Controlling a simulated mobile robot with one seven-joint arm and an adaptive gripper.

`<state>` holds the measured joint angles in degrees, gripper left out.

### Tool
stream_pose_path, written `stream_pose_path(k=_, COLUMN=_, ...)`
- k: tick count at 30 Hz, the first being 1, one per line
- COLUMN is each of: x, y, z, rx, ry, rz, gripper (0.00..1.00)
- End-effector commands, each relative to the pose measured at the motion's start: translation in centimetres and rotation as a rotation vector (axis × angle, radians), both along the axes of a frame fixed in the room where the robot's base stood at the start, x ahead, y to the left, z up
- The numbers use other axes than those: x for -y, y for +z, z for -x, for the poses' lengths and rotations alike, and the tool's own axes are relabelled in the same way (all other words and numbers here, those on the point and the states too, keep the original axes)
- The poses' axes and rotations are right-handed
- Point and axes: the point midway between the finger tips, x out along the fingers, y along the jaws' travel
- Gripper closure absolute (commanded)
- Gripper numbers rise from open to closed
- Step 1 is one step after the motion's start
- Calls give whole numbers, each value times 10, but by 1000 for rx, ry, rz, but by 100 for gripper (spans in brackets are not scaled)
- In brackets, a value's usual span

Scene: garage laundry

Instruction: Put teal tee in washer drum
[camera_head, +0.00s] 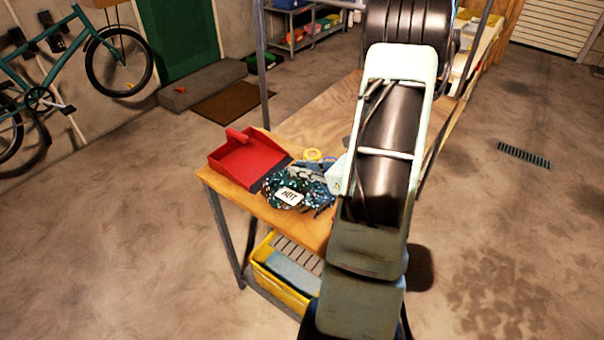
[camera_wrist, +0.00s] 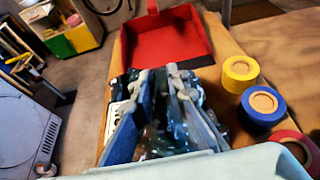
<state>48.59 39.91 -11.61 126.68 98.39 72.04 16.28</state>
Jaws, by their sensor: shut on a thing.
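A dark teal, speckled bundle of cloth (camera_head: 280,188), which looks like the teal tee, lies bunched on the wooden workbench (camera_head: 320,118) near its front corner. In the wrist view the teal cloth (camera_wrist: 160,125) shows between and behind the fingers of my gripper (camera_wrist: 161,76). My gripper is shut on this cloth, low over the bench. A white tag with dark letters (camera_head: 289,196) lies against the cloth, and I cannot tell whether it is part of it. In the head view my arm hides part of the bench. I cannot make out the washer drum in either view.
A red dustpan (camera_head: 242,160) sits beside the cloth. Yellow (camera_wrist: 240,70), blue (camera_wrist: 262,108) and red (camera_wrist: 291,146) tape rolls stand right of my gripper. A yellow bin (camera_head: 280,283) is under the bench. Open floor surrounds the bench.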

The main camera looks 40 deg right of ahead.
Motion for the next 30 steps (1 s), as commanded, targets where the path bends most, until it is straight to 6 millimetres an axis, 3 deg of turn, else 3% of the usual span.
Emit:
stream_pose_path(k=11, x=0, y=-5, z=0, rx=3, ry=0, rz=1, gripper=100)
stream_pose_path(k=12, x=0, y=-5, z=0, rx=2, ry=1, rz=1, gripper=85)
stream_pose_path(k=17, x=0, y=-4, z=0, rx=1, ry=1, rz=2, gripper=69)
stream_pose_path(k=28, x=0, y=1, z=0, rx=2, ry=1, rz=1, gripper=69)
stream_pose_path(k=30, x=4, y=2, z=8, rx=2, ry=-3, rz=3, gripper=69)
